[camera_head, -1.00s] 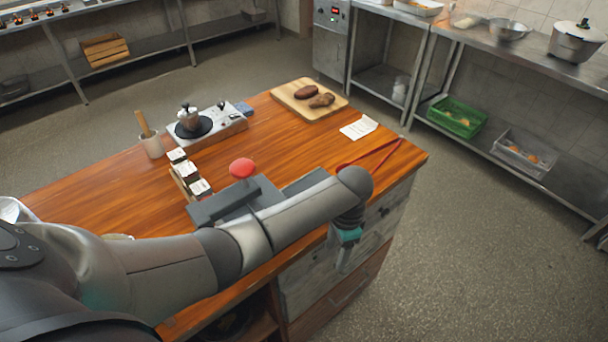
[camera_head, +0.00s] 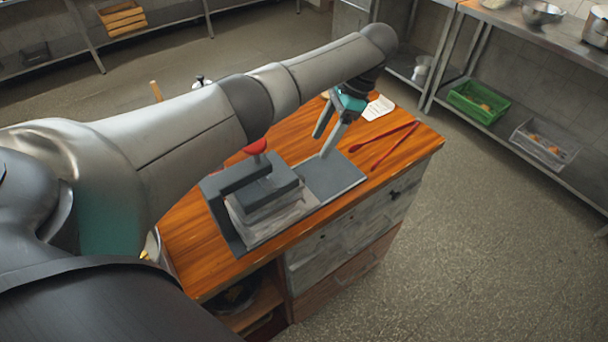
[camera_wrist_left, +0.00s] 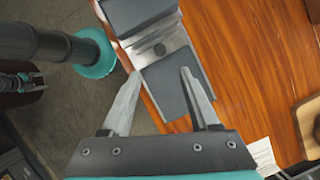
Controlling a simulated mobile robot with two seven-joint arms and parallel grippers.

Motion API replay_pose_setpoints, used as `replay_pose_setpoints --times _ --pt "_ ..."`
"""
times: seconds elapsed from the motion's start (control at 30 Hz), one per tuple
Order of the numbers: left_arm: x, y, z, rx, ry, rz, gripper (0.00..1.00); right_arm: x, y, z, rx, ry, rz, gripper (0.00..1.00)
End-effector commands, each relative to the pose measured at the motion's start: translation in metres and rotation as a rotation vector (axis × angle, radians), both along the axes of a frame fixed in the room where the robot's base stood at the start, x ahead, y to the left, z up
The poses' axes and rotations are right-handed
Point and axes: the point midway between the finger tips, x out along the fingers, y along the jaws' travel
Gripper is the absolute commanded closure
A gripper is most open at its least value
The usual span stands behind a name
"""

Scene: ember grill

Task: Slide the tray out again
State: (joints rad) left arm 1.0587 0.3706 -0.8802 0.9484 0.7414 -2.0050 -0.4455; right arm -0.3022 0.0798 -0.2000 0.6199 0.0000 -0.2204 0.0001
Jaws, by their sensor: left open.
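The press (camera_head: 262,195) is a grey block with a red knob (camera_head: 256,147) on top, at the front of the wooden counter. A flat dark grey plate (camera_head: 338,180), which looks like the tray, lies to its right. A pale metal strip shows between press and plate in the left wrist view, where the plate (camera_wrist_left: 172,88) lies beyond my fingers. My left gripper (camera_head: 322,146) points down, open and empty, over the plate's back edge. I cannot tell whether a fingertip touches it. My left arm hides part of the counter.
Red tongs (camera_head: 392,142) lie right of the plate near the counter's right edge. A white paper (camera_head: 378,107) lies behind the gripper. Bare counter shows around the plate. A green crate (camera_head: 478,102) sits on a shelf across the floor.

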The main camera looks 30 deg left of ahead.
Motion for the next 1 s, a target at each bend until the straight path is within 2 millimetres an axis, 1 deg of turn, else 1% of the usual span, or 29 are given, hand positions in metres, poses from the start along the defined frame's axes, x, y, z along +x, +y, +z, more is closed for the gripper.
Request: replay_pose_setpoints --times 0.03,0.07,0.13,0.33,0.5,0.6,0.7,0.97,1.0 --pt "-0.004 0.004 -0.015 0.000 0.002 0.002 0.38 0.000 0.000 -0.007 0.000 0.000 0.000 0.22" --pt "-0.006 0.006 -0.021 0.002 0.003 0.001 0.38 0.000 0.000 -0.009 0.000 0.000 0.000 0.22" --pt "-0.010 0.010 -0.032 0.002 0.003 0.001 0.38 0.001 0.000 -0.004 0.000 -0.001 0.000 0.22" --pt "-0.022 0.021 -0.071 0.002 0.002 0.002 0.38 0.001 0.000 -0.004 0.000 -0.001 0.000 0.22" --pt "-0.028 0.028 -0.094 0.001 0.000 0.001 0.38 0.001 0.000 -0.005 0.000 -0.001 0.000 0.22" --pt "-0.030 0.030 -0.102 0.002 0.000 0.001 0.38 0.001 0.000 -0.006 0.000 -0.002 0.000 0.22" --pt "-0.031 0.031 -0.106 0.001 -0.001 0.001 0.38 0.001 0.000 -0.006 -0.001 -0.002 0.000 0.22" --pt "-0.031 0.032 -0.107 0.002 -0.002 0.000 0.38 0.002 0.000 -0.006 0.000 -0.003 0.000 0.22" --pt "-0.031 0.032 -0.107 0.002 -0.002 0.000 0.41 0.002 0.000 -0.006 0.000 -0.003 0.000 0.22"
